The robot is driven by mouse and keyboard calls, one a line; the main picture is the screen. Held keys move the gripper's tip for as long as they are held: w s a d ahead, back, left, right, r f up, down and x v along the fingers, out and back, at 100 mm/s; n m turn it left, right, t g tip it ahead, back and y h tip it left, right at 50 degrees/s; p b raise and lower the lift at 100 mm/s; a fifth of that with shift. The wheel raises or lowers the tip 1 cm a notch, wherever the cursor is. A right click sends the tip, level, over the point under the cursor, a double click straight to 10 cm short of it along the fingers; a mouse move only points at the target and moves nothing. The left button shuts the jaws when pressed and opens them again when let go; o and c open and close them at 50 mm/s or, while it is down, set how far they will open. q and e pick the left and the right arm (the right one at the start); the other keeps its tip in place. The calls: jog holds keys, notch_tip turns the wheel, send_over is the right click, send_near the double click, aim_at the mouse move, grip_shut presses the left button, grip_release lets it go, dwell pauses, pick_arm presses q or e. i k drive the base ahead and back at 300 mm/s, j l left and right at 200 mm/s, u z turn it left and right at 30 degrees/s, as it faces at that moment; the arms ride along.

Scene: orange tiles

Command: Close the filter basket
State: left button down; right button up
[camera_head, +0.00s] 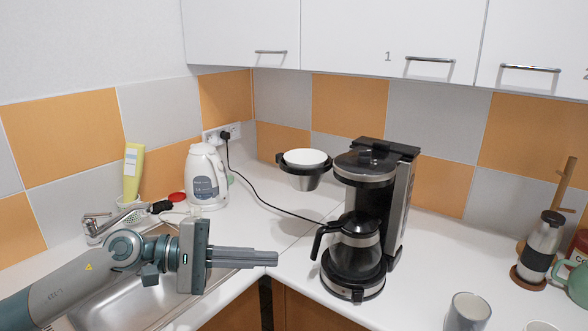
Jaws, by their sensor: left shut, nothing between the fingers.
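The filter basket (305,179) is a black and steel holder with a white filter in it, swung out to the left of the coffee machine (371,166) at the height of its upper part. The glass carafe (357,243) stands on the machine's base, under the lid. My left gripper (272,258) comes in from the left over the sink, lower than the basket and to its left. It is shut and empty, with its fingers pointing right toward the machine, apart from it. My right gripper is not in view.
A metal cup (467,312) and a steel grinder (540,249) are at the right. White cupboards (400,38) hang above. The counter (440,255) right of the machine is partly clear.

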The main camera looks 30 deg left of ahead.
aim_at(303, 180)
jog(key=i+j, duration=0.95)
